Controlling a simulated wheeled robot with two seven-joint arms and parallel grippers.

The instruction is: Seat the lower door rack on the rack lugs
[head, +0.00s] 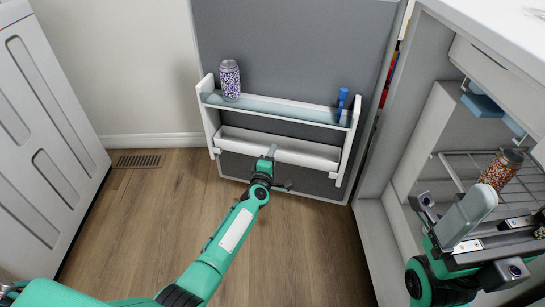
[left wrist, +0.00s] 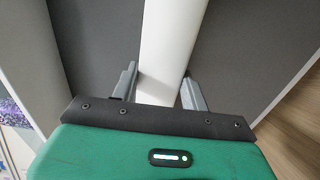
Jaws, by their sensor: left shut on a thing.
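The lower door rack (head: 305,153) is a long white bin in front of the grey fridge door, between the white side rails under the upper shelf. My left gripper (head: 271,151) is shut on the middle of its front wall. In the left wrist view the white rack (left wrist: 168,45) passes between the two fingers (left wrist: 158,88). The rack lugs cannot be made out, and I cannot tell whether the rack's ends touch the side rails. My right gripper (head: 490,236) is at the right by the open fridge; its jaw state is unclear.
The upper door shelf (head: 280,110) holds a purple patterned can (head: 230,80) and a blue item (head: 342,100). An orange-speckled can (head: 502,169) stands on a wire shelf (head: 455,163) in the fridge. A white cabinet (head: 45,130) is at the left. The wooden floor (head: 290,250) is clear.

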